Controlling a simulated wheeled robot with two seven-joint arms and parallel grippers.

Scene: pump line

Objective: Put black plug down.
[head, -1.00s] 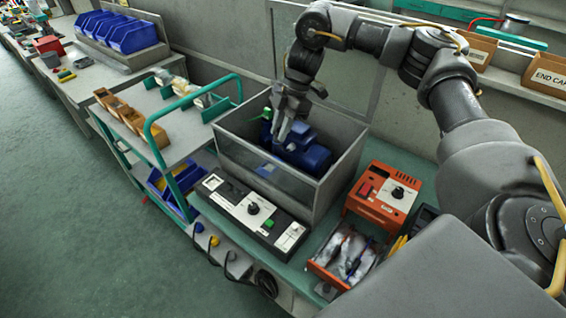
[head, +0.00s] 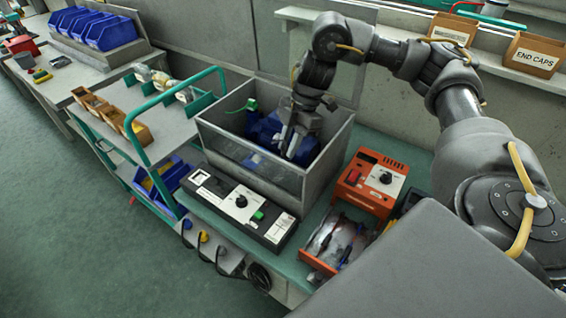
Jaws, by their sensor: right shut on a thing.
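My right gripper (head: 289,146) points down inside the grey open-topped tank (head: 238,160), in front of a blue pump (head: 262,130). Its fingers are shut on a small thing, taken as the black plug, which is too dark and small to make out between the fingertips. Whether it touches the pump or the tank floor cannot be told. My left gripper is not in view.
A control box with a knob (head: 240,204) stands before the tank. A power strip (head: 213,249) with cords hangs at the bench front. A green-railed cart (head: 150,150) stands left.

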